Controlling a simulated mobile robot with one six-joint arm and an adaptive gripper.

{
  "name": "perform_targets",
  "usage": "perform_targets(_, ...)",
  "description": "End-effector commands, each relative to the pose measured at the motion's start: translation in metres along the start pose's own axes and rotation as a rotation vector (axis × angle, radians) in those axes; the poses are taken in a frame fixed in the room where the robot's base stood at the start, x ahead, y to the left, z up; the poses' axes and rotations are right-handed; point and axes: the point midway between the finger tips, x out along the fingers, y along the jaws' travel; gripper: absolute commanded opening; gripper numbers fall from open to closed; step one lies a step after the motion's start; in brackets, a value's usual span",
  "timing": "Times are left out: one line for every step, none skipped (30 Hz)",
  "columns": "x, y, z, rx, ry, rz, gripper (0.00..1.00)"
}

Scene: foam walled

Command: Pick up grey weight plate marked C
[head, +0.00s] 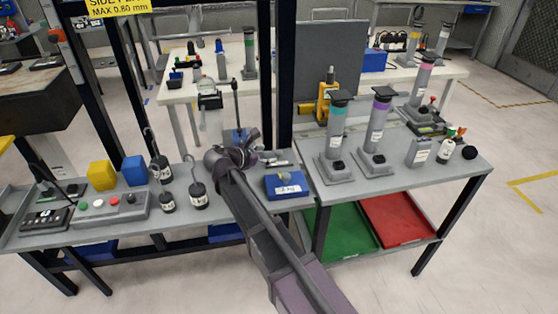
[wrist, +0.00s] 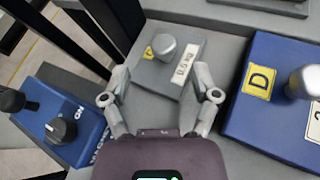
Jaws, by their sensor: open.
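In the wrist view, a grey weight plate (wrist: 165,72) with a round grey knob (wrist: 165,43) lies on the grey bench top. It has a small yellow label, whose letter is hard to read, and a white label reading about 0.5 kg. My gripper (wrist: 161,76) is open, its two fingers spread over the near part of the plate, with the knob beyond the fingertips. Nothing is held between them. In the head view my gripper (head: 237,152) is over the bench's right part, and I cannot make out the grey plate clearly there.
A blue plate marked D (wrist: 262,115) with a tall knob lies close on the right; it also shows in the head view (head: 287,188). A blue device with a black knob (wrist: 60,130) is at left. Dark posts (head: 277,80) rise behind. Hooked dark weights (head: 198,195) stand left.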

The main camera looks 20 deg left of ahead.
Motion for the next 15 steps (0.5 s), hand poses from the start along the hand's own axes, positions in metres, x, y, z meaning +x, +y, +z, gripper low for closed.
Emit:
perform_targets(0.000,0.000,0.000,0.000,0.000,0.000,0.78)
perform_targets(0.000,0.000,0.000,0.000,0.000,0.000,0.78)
perform_targets(0.000,0.000,0.000,0.000,0.000,0.000,0.78)
perform_targets(0.000,0.000,0.000,0.000,0.000,0.000,0.78)
perform_targets(0.000,0.000,0.000,0.000,0.000,0.000,0.78)
perform_targets(0.000,0.000,0.000,0.000,0.000,0.000,0.78)
perform_targets(0.001,0.000,0.000,0.000,0.000,-0.001,0.78)
perform_targets(0.002,-0.001,0.000,0.000,0.000,-0.001,0.78)
perform_targets(0.004,-0.001,0.000,0.000,0.000,-0.001,0.78)
perform_targets(0.005,-0.001,0.000,0.000,0.000,-0.001,0.78)
perform_targets(0.007,-0.002,0.000,0.001,0.000,-0.002,0.78)
perform_targets(0.011,-0.002,0.000,0.001,0.000,-0.002,0.78)
perform_targets(0.014,-0.003,0.000,0.001,0.000,-0.002,0.78)
perform_targets(0.018,-0.003,0.000,0.001,0.000,-0.002,0.78)
perform_targets(0.022,-0.004,0.000,0.001,0.000,-0.002,0.78)
